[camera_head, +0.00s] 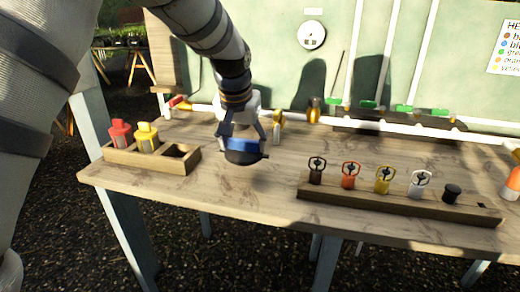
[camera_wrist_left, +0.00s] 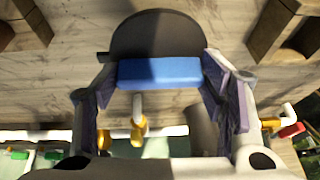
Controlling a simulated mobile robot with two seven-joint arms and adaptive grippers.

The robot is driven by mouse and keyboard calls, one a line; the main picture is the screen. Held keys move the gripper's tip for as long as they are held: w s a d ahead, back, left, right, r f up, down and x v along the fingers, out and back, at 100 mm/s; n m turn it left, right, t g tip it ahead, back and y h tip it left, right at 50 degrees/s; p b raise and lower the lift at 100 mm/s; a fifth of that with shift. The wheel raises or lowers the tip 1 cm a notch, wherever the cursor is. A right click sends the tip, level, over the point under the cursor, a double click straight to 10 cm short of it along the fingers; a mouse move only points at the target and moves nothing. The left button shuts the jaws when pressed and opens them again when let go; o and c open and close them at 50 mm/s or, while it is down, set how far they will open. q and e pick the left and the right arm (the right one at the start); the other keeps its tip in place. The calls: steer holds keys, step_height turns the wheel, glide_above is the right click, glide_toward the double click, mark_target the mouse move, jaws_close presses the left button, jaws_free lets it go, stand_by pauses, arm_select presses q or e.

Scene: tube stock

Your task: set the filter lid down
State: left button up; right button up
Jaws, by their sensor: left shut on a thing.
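The filter lid is a dark round disc (camera_head: 243,158) with a blue bar-shaped grip on top. My left gripper (camera_head: 243,144) comes down from above and is shut on the blue grip, one finger at each end. In the left wrist view the blue grip (camera_wrist_left: 160,72) sits between the two fingers, with the dark disc beyond it. The lid is over the middle-left of the wooden bench; whether its underside touches the wood I cannot tell. My right gripper is not in view.
On the bench (camera_head: 245,195), a wooden box (camera_head: 178,166) with red and yellow bottles and an empty compartment stands left. Pipes and valves (camera_head: 277,127) run behind. Bare wood lies between box and rack.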

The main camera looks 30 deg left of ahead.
mark_target(246, 150)
arm_select(q)
steer(key=shift+w+f, duration=0.1)
steer(key=shift+f, duration=0.1)
steer(key=x, duration=0.4)
steer(key=shift+w+d+f+b, duration=0.1)
steer(key=shift+d+b, duration=0.25)
steer(key=shift+d, duration=0.05)
steer(key=shift+f, duration=0.5)
steer(key=shift+s+r, duration=0.45)
steer(key=shift+s, duration=0.25)
steer(key=shift+s+r, duration=0.1)
steer(key=shift+r, duration=0.05)
steer(key=shift+w+f, duration=0.2)
steer(key=shift+w, duration=0.05)
steer(key=o, duration=1.1)
steer(key=shift+w+f, duration=0.1)
steer(key=shift+w, duration=0.05)
steer(key=o, duration=0.3)
steer(key=shift+o, duration=0.2)
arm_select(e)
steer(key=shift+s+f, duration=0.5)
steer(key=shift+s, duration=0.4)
